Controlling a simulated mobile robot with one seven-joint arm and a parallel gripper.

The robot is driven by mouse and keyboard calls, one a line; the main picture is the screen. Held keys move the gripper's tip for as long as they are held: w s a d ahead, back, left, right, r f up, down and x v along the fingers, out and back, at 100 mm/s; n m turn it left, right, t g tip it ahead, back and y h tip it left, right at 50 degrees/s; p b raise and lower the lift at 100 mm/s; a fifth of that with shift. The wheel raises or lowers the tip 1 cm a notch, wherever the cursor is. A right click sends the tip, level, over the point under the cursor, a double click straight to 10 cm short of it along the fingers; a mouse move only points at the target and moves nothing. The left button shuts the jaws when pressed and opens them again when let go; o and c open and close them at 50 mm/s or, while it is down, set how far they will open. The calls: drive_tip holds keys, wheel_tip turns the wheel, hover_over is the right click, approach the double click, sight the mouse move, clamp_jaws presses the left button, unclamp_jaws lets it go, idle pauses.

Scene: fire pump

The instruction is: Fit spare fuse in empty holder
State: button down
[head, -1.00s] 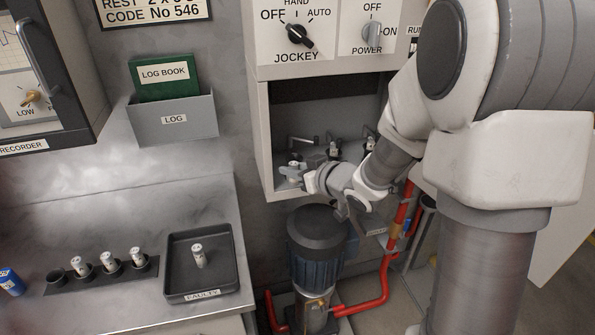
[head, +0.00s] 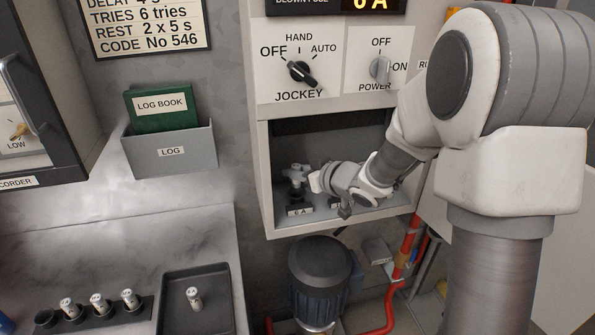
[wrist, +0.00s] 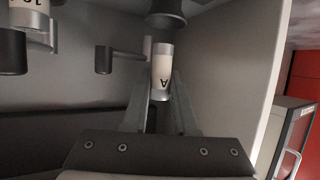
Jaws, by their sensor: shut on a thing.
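My gripper (wrist: 162,100) is shut on a pale fuse (wrist: 163,72), with one finger on each side of it. An upside-down "A" shows on the fuse in the wrist view. A dark round holder (wrist: 166,12) lies just beyond the fuse's far end, in line with it, and a small gap seems to separate them. In the head view my gripper (head: 304,180) is inside the open cabinet bay, over the dark holder (head: 296,196) labelled "6 A".
The cabinet's side wall (head: 260,180) and bottom lip are close to my gripper. A spare rack (head: 140,312) holds three fuses, its leftmost socket empty. One fuse (head: 194,298) stands in the faulty tray (head: 222,275). A motor (head: 322,270) is below the cabinet.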

sight(297, 185)
drive_tip(key=shift+f+b, duration=0.4)
drive_tip(key=shift+f, duration=0.3)
drive_tip(key=shift+f+p, duration=0.15)
drive_tip(key=shift+p, duration=0.15)
idle(1.2)
drive_tip(key=shift+f+b, duration=0.5)
drive_tip(key=shift+f, duration=0.3)
drive_tip(key=shift+f, duration=0.15)
idle(0.5)
drive_tip(key=shift+f+b, duration=0.4)
drive_tip(key=shift+f, duration=0.1)
drive_tip(key=c, duration=0.6)
unclamp_jaws()
